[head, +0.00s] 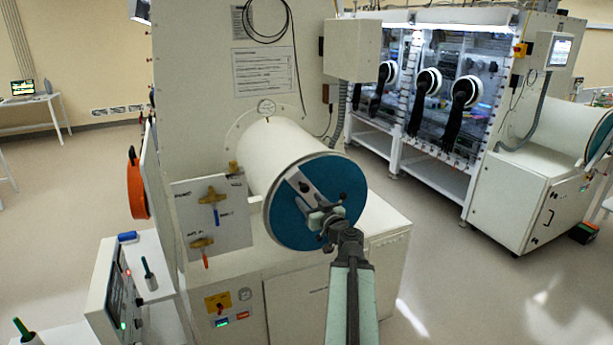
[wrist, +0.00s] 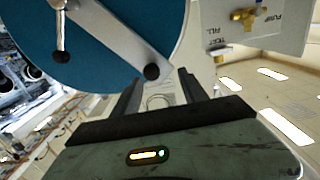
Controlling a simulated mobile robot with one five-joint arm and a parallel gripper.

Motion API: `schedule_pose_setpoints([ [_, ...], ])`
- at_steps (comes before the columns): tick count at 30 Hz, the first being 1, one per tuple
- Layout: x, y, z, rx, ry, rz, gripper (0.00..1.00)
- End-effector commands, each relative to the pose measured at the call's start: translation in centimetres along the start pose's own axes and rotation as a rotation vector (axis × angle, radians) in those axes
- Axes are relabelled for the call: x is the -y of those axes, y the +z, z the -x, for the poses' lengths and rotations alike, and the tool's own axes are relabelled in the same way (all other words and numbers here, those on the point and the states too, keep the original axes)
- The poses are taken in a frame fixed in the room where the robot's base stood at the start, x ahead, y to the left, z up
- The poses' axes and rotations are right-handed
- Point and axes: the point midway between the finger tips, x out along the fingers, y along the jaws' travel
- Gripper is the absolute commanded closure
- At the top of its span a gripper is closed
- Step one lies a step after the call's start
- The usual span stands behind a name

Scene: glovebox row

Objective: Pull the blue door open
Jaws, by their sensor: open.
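The blue door (head: 347,178) is a round disc that caps the white cylinder (head: 283,150) and looks shut against its rim. A grey bar (head: 308,190) crosses its face. In the wrist view the door (wrist: 98,45) fills the upper left, with the grey bar (wrist: 105,28) and a black knob (wrist: 152,72) at the bar's end. My gripper (wrist: 158,80) is open with nothing clearly between its fingers; the knob appears near the fingertips, and I cannot tell whether they touch. In the head view my arm partly hides the door's lower right.
A valve panel (head: 213,222) stands just left of the door, and it shows at the upper right of the wrist view (wrist: 265,25). A white cabinet (head: 295,290) sits below. Another glovebox (head: 440,95) stands behind right. The floor (head: 450,285) right of my arm is clear.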

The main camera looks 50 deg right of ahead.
Motion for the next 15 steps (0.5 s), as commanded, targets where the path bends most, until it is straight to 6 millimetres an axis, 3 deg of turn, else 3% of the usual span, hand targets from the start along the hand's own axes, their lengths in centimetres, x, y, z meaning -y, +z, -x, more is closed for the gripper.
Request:
schedule_pose_setpoints([
  [3, -1.9, -0.7, 0.6, -0.019, 0.041, 0.006, 0.49],
  [8, -1.8, -0.7, 0.2, -0.02, 0.04, 0.007, 0.49],
  [15, -2.0, -0.7, -3.3, -0.019, 0.037, 0.006, 0.49],
])
